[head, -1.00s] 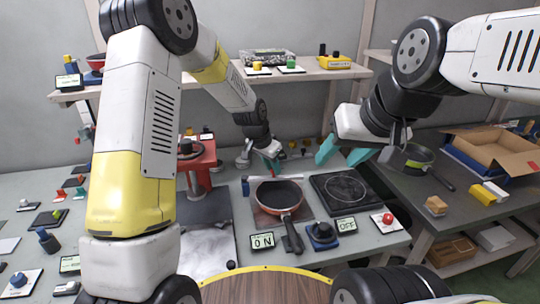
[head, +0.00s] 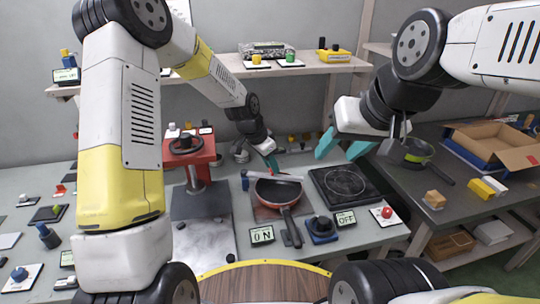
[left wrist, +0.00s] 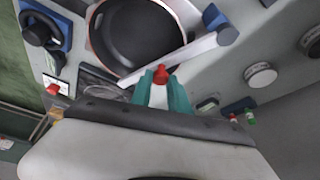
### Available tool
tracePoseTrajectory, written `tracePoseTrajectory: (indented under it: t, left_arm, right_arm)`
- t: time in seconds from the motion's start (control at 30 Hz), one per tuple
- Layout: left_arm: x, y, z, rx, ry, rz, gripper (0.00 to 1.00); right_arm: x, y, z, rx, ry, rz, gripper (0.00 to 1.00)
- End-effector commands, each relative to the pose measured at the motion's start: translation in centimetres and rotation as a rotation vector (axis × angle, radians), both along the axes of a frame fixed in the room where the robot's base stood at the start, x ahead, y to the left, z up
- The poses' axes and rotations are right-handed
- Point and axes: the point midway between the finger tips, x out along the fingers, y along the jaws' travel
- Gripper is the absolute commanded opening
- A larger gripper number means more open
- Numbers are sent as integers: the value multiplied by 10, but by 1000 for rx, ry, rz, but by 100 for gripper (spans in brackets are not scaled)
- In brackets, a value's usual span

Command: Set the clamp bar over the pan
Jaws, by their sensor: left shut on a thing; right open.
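The pan (head: 277,191), dark inside with a reddish rim, sits on the left burner with its handle pointing toward me. The clamp bar (head: 262,173), pale grey, lies across the back edge of the pan. It also shows in the left wrist view (left wrist: 196,48), running past the pan's rim beside a blue block (left wrist: 213,17). I cannot tell whether it touches the pan. My left gripper (head: 271,161) has its teal fingers shut on the bar's red knob (left wrist: 161,74). My right gripper (head: 341,148) is open and empty, above and behind the right burner.
The empty right burner (head: 342,186) is beside the pan. A blue-based dial (head: 320,229), an ON sign (head: 262,235), an OFF sign (head: 345,219) and a red button (head: 387,212) stand in front. A red press (head: 190,155) stands to the left.

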Motion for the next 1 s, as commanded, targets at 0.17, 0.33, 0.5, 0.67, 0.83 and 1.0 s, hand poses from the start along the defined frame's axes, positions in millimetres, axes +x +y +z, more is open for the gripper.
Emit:
tracePoseTrajectory:
  t: [0.17, 0.33, 0.5, 0.67, 0.83, 1.0]
  left_arm:
    - [-2, 1, -1, 2, 5, 0, 42]
    - [-1, 1, -1, 2, 5, 0, 42]
    - [-2, 3, 5, 1, 3, 1, 42]
    - [-7, 12, 29, 2, 1, 4, 42]
    - [-13, 21, 55, 2, 1, 3, 42]
    - [-17, 26, 69, 2, 4, 1, 42]
  right_arm:
    - [0, 0, 0, 0, 0, 0, 49]
    - [0, 0, 0, 0, 0, 0, 49]
    - [0, 0, 0, 0, 0, 0, 49]
    - [0, 0, 0, 0, 0, 0, 49]
    - [0, 0, 0, 0, 0, 0, 49]
    - [0, 0, 0, 0, 0, 0, 49]
